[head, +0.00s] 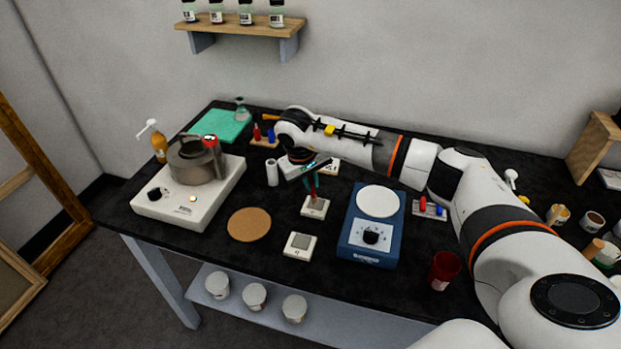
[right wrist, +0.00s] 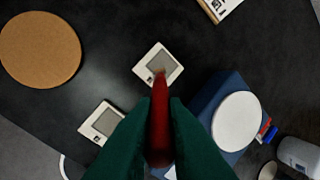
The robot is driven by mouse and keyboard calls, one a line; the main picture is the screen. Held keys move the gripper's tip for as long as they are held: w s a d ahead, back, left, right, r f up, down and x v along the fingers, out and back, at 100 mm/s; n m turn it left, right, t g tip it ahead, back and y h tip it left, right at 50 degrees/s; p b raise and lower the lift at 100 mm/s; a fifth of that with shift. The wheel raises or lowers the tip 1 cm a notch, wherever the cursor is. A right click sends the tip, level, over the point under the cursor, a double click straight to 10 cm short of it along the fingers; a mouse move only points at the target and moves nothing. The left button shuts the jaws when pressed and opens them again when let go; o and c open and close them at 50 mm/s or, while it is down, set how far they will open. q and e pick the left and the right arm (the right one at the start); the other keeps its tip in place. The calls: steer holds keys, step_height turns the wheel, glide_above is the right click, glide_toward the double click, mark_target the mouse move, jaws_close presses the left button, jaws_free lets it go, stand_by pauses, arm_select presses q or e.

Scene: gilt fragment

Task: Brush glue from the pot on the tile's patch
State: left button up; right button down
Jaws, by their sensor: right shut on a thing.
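My right gripper (head: 312,183) is shut on a red-handled brush (right wrist: 159,125), bristles pointing down. The brush tip is at the grey patch of a white square tile (right wrist: 151,72). I cannot tell whether the bristles touch the patch. That tile (head: 322,212) stands on the bench between the cork mat and the blue device. A second similar tile (head: 300,246) lies nearer the front edge; it also shows in the right wrist view (right wrist: 100,121). A metal pot (head: 190,168) sits on the white hot plate (head: 170,206) at the left. Its inside is not clearly visible. My left gripper is not in view.
A round cork mat (head: 249,224) lies left of the tiles. A blue device (head: 370,243) with a white round top is close on their right. A red cup (head: 444,268) stands farther right. A white cylinder (head: 272,172) stands behind. Black bench around the mat is bare.

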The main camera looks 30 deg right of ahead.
steer(key=shift+f+b, duration=0.65)
steer(key=shift+f, duration=0.15)
stand_by(0.5)
steer(key=shift+d, duration=0.1)
